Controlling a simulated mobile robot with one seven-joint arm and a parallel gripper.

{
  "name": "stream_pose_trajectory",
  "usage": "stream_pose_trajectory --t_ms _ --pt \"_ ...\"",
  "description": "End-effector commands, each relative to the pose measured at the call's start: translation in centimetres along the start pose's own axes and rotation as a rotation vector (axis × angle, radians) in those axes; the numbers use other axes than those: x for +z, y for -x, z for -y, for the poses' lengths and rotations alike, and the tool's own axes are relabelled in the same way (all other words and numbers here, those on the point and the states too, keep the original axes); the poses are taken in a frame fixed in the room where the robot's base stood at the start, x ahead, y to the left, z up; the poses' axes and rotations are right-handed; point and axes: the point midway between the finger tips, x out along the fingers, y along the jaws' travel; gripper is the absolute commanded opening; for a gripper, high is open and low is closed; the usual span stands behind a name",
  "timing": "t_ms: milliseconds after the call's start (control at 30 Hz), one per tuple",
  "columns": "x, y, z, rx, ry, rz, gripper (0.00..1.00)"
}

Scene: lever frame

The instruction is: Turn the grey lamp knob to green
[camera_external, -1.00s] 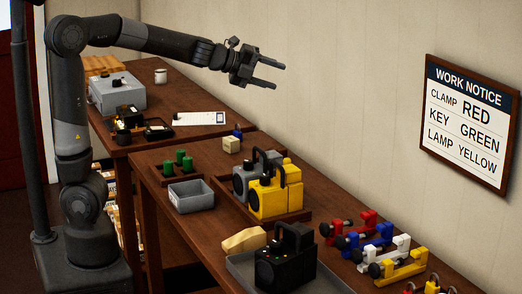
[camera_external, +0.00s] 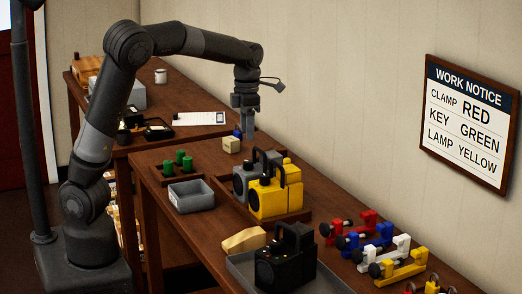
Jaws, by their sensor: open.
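The grey lamp (camera_external: 241,184) is a boxy body with a dark carrying handle. It stands in a shallow wooden tray (camera_external: 228,205) on the near table, behind and left of the yellow lamp (camera_external: 268,200), which partly hides it. I cannot make out the grey lamp's knob setting at this size. My gripper (camera_external: 246,128) points straight down with open jaws, empty. In the picture it is above the grey lamp, near the wall side of the table. Its fingers are small and hard to see apart.
A black lamp (camera_external: 285,262) stands in a grey tray (camera_external: 330,279) at the front. Coloured clamps (camera_external: 385,248) line the wall side. A grey bin (camera_external: 191,196), green cylinders (camera_external: 183,160) and a cream block (camera_external: 231,145) lie nearby. A wall notice (camera_external: 467,122) reads clamp red, key green, lamp yellow.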

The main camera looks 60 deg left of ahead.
Motion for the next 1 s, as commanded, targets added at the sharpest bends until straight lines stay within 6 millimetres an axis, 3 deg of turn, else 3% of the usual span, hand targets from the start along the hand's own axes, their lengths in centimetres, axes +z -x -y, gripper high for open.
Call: stream_pose_trajectory --t_ms 200,500,933,1000 --pt "-0.1 -4.0 0.0 -0.003 0.004 -0.001 0.49" --pt "0.0 -8.2 0.1 -0.001 0.002 0.000 0.49" --pt "0.0 -9.2 0.1 -0.002 0.001 0.003 0.49" --pt "0.0 -9.2 0.1 -0.002 0.001 0.004 0.44"
